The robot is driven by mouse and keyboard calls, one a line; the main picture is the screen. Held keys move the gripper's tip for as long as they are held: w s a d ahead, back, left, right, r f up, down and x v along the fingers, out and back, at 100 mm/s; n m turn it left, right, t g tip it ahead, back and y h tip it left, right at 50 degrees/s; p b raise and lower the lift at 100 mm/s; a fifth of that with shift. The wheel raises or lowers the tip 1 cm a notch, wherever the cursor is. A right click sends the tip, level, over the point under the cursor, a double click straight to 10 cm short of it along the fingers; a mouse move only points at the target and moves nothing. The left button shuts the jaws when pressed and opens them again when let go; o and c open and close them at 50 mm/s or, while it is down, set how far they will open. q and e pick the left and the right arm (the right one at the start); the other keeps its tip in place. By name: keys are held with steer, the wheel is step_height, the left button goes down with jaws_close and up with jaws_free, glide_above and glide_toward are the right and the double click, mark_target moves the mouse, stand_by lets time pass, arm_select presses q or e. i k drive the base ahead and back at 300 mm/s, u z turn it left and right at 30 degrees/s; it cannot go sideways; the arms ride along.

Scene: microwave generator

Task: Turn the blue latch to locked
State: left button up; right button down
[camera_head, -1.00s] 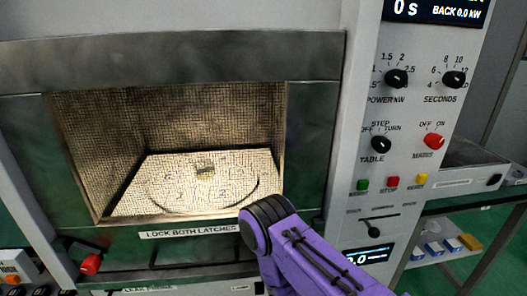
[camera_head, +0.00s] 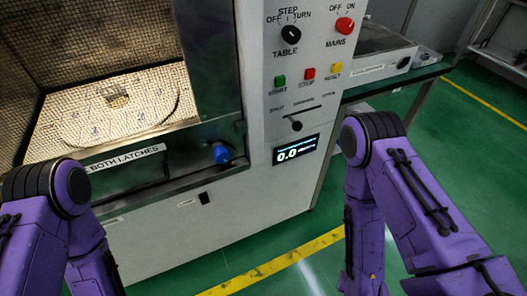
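The blue latch (camera_head: 221,153) is a small blue knob at the lower right corner of the microwave's door frame, just right of the label strip (camera_head: 125,158) whose visible words end in "BOTH LATCHES". Nothing touches the latch. My purple left arm stands at the lower left and my purple right arm at the right, both apart from the latch. Neither gripper shows in this view, so their fingers cannot be seen.
The control panel has a black table knob (camera_head: 291,35), a red mains knob (camera_head: 345,25), coloured buttons (camera_head: 309,73), a black lever (camera_head: 296,125) and a display (camera_head: 297,149). A side bench (camera_head: 375,58) stands behind right. Green floor is open in front.

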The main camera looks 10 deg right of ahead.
mark_target(222, 153)
steer(key=u, duration=1.3)
steer(key=k, duration=0.8)
steer(key=z, duration=1.4)
